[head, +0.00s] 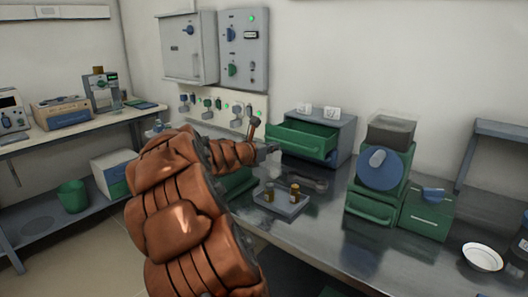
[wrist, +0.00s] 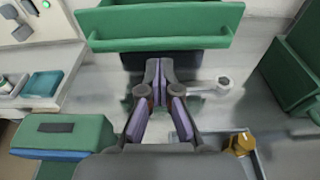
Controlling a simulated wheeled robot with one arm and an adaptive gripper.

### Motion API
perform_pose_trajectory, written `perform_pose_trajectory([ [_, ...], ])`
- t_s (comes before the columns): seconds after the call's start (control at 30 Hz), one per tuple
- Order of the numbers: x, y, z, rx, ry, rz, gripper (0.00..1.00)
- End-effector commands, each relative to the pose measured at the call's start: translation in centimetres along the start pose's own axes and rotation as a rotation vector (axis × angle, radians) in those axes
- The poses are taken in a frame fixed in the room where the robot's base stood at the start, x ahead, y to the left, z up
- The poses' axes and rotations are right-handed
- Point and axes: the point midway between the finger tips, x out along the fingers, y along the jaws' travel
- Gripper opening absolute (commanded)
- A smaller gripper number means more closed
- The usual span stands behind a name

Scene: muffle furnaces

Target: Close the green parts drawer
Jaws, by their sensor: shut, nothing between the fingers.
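The green parts drawer (head: 300,142) stands pulled out of a grey cabinet (head: 346,130) at the back of the bench. Its inside shows from above in the head view. In the wrist view its green front with a bar handle (wrist: 160,44) spans the upper middle. My gripper (head: 274,149) is in front of the drawer, near its left front end in the head view. In the wrist view the fingers of my gripper (wrist: 160,68) are together and empty, pointing at the drawer front. I cannot tell whether the fingertips touch it.
A grey tray (head: 286,207) with small brown bottles sits on the bench before the drawer. A wrench (head: 308,180) lies behind it. A green machine with a blue disc (head: 380,171) stands to the right, with a white dish (head: 482,257) beyond. Wall boxes hang behind.

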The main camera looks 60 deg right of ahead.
Motion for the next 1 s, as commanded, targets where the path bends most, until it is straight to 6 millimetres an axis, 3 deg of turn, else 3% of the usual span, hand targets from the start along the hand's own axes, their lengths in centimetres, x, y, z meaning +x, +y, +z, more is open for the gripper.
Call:
perform_pose_trajectory([
  [0.1, 2.2, -0.2, -0.3, 0.000, 0.003, -0.004, 0.00],
  [0.4, 5.4, -0.1, -0.1, 0.001, 0.002, -0.001, 0.00],
  [1.0, 5.9, 0.4, 0.1, -0.002, 0.001, 0.006, 0.00],
])
